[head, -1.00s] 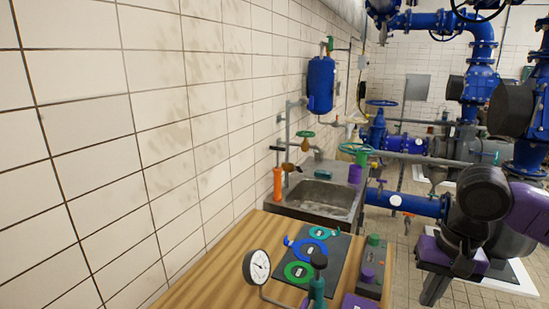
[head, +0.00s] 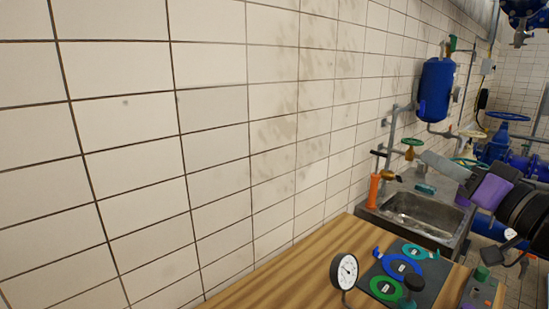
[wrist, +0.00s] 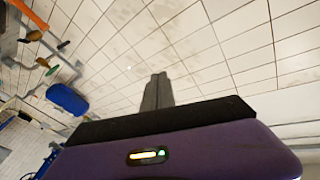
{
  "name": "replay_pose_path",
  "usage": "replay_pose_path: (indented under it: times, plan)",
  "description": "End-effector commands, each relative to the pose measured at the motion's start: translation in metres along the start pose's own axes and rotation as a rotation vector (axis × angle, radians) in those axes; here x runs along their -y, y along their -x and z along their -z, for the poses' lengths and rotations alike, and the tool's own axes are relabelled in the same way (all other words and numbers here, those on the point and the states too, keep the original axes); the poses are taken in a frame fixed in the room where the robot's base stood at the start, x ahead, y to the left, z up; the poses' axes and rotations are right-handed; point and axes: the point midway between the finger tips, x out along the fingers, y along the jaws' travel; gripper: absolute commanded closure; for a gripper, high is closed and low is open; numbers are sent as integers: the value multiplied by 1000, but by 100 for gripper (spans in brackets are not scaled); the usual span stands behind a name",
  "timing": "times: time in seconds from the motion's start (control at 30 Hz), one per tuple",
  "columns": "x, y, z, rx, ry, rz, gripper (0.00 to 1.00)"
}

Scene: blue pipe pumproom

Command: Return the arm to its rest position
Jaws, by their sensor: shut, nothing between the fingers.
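My gripper (wrist: 158,77) shows in the wrist view. Its two grey fingers are pressed together with nothing between them, and they point towards the tiled wall. The purple gripper body fills the bottom of that view. In the head view my purple, black and grey arm (head: 490,192) reaches in from the right edge. It overlaps the right side of the sink in the picture. The rest of the arm is cut off by the right edge.
A wooden counter (head: 290,275) carries a pressure gauge (head: 344,271) and a dark mat with coloured rings (head: 402,266). Behind it are a steel sink (head: 420,218) and an orange-handled item (head: 374,190). A blue tank (head: 436,90) hangs on the tiled wall (head: 215,130).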

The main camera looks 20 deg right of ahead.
Motion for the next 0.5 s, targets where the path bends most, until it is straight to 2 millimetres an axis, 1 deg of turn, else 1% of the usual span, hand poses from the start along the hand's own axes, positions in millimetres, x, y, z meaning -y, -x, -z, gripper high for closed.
replay_pose_path:
  times: [0.03,0.1,0.2,0.27,0.37,0.47,0.5]
  plan:
    - [10,-2,5,-75,-10,26,100]
    - [19,0,14,-179,-7,46,100]
    - [26,6,21,-310,-9,49,100]
    - [27,11,20,-378,-11,39,100]
    - [27,22,14,-475,-19,6,100]
    - [24,34,-2,-545,-23,-46,100]
    - [22,39,-10,-566,-24,-69,100]
